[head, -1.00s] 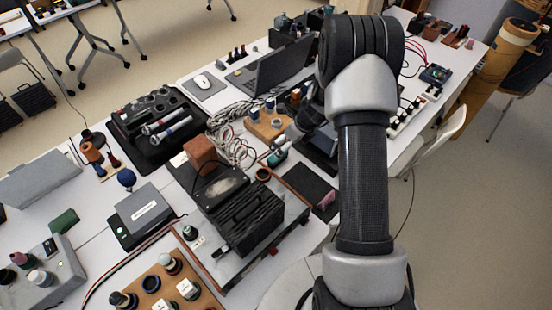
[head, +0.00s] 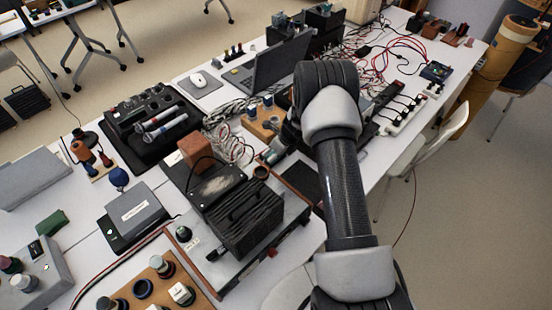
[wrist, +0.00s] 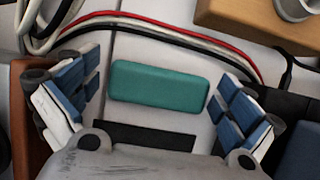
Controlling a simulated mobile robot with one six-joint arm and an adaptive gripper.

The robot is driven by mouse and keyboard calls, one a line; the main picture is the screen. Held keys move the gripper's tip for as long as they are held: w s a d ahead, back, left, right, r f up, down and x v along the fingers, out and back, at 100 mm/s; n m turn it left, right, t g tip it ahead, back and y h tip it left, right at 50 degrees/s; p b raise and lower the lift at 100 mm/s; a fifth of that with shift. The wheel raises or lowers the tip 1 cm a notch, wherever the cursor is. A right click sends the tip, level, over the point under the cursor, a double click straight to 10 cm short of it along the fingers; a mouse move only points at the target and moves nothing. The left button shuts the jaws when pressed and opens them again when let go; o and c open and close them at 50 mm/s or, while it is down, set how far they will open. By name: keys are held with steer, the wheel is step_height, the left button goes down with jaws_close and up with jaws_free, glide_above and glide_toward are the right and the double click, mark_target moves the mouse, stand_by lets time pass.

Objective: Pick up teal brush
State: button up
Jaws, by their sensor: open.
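The teal brush (wrist: 160,87) is a rounded teal block lying on the white surface in the wrist view. My gripper (wrist: 156,104) is open, with a blue-padded finger on each side of the brush's ends. A gap shows between the brush and each finger, and nothing is held. In the head view my gripper (head: 271,154) is low over the table, beside the wooden block, and I cannot make out the brush there.
Red, white and black cables (wrist: 170,22) curve behind the brush. A wooden block (wrist: 262,22) stands at upper right. A black strip (wrist: 150,135) lies in front of the brush. A black ribbed case (head: 243,222) and brown box (head: 195,153) stand near my gripper.

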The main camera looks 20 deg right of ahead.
steer(key=c, duration=1.1)
